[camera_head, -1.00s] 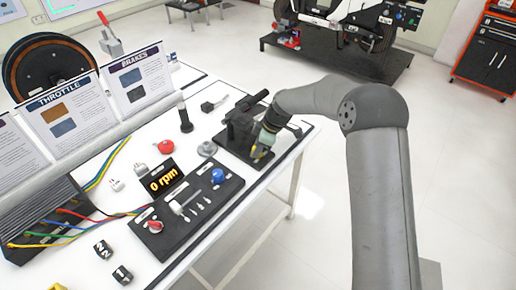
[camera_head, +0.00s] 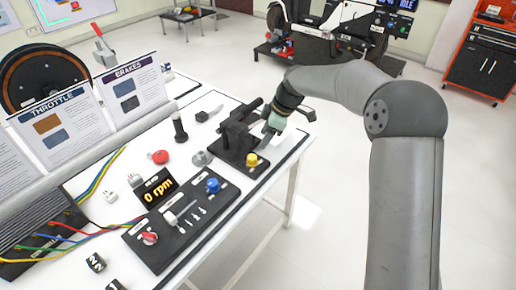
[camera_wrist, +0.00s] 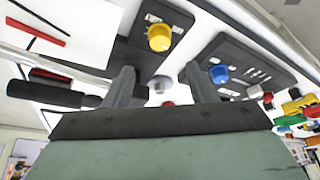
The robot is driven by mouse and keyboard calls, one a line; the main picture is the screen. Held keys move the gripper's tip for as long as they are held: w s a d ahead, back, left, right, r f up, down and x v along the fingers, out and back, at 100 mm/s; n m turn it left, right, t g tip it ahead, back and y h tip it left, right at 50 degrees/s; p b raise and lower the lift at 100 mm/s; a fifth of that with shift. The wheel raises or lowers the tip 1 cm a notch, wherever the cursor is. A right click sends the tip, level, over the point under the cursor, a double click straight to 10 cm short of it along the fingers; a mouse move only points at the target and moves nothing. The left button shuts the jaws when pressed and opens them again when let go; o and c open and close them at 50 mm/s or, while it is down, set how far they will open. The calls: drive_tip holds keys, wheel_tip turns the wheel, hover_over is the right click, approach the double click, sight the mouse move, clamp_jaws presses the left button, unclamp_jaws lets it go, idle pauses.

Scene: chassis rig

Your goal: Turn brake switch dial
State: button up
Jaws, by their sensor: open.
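A yellow dial (camera_head: 252,159) sits on the near end of a black panel (camera_head: 229,155) that also carries a black lever assembly. In the wrist view the yellow dial (camera_wrist: 159,37) shows whole and uncovered, above the gap between the fingers. The label beside it is too small to read. My gripper (camera_head: 268,130) is beyond and slightly right of the dial, above the panel, apart from the dial. In the wrist view its two fingers (camera_wrist: 162,85) are spread with nothing held between them.
A second black panel (camera_head: 195,215) carries a blue dial (camera_head: 213,186), a red dial (camera_head: 149,238) and small switches. A display (camera_head: 158,189) reads 0 rpm. The black lever assembly (camera_head: 236,128) stands close to my gripper. Open floor lies right of the table.

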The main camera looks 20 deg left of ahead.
drive_tip(key=v, duration=0.7)
drive_tip(key=s+d+r+m+t+h+p, duration=0.1)
drive_tip(key=s+d+r+m+h, duration=0.2)
drive_tip(key=s+d+m, duration=1.05)
drive_tip(key=s+d+f+m, duration=0.1)
drive_tip(key=s+d+m, duration=0.2)
drive_tip(key=s+d, duration=0.3)
drive_tip(key=s+d+f+m+h+p, duration=0.1)
drive_tip(key=s+d+f+m, duration=0.1)
drive_tip(key=s+d, duration=0.5)
drive_tip(key=s+m, duration=0.1)
drive_tip(key=s, duration=0.5)
drive_tip(key=shift+d+f, duration=0.25)
drive_tip(key=shift+d, duration=0.05)
drive_tip(key=shift+c, duration=0.3)
